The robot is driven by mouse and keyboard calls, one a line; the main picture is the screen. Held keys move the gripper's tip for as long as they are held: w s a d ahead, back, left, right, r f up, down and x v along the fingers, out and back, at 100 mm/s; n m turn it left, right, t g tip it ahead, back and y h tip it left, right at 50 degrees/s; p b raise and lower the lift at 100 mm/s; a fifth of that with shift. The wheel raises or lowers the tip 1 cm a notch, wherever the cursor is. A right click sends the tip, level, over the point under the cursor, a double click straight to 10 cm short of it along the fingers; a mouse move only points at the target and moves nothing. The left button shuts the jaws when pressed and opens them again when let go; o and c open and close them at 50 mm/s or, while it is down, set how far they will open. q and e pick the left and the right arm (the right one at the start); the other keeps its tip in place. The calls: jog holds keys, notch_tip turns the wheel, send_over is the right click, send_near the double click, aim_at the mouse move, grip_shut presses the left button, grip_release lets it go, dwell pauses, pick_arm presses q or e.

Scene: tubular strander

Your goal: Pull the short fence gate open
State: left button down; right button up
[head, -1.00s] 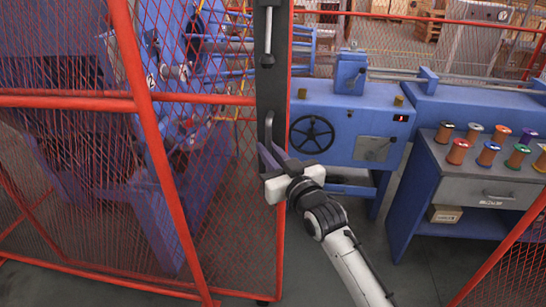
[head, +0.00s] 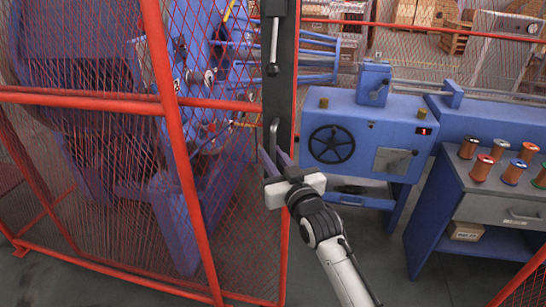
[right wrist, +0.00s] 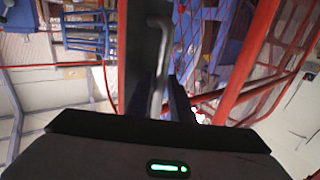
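The short fence gate has a dark upright plate (head: 278,95) with a red edge, and red mesh shows to its left. A grey bar handle (head: 273,132) stands upright on the plate, below a bolt-like lever (head: 272,55). My right gripper (head: 277,160) is at the lower part of the handle, with its dark fingers either side of the bar and seemingly shut on it. My left gripper is not in view.
A blue machine box with a handwheel (head: 331,143) stands behind and right of the gate. A blue bench (head: 455,180) with several wire spools stands further right. A red slanted fence post (head: 180,140) is at left. Grey floor (head: 385,250) is clear right of my arm.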

jog(key=v, duration=1)
jog(key=shift+s, duration=0.15)
jog(key=s+d+f+m+g+h, duration=0.1)
jog(key=s+d+f+g, duration=0.15)
jog(key=s+f, duration=0.45)
jog(key=s+d+f+g+h, duration=0.1)
jog(key=s+d+f, duration=0.2)
jog(key=f, duration=0.7)
jog(key=s+d+f+g+h, duration=0.1)
jog(key=s+d+f+g, duration=0.1)
jog(key=s+f, duration=0.6)
jog(key=s+d+f+m+g, duration=0.1)
jog(key=s+d+f+g, duration=0.2)
jog(key=s+f, duration=0.4)
jog(key=s+d, duration=0.1)
jog(key=s, duration=0.4)
jog(key=shift+d+f+h, duration=0.2)
jog(key=shift+f+h, duration=0.15)
jog(key=shift+h, duration=0.05)
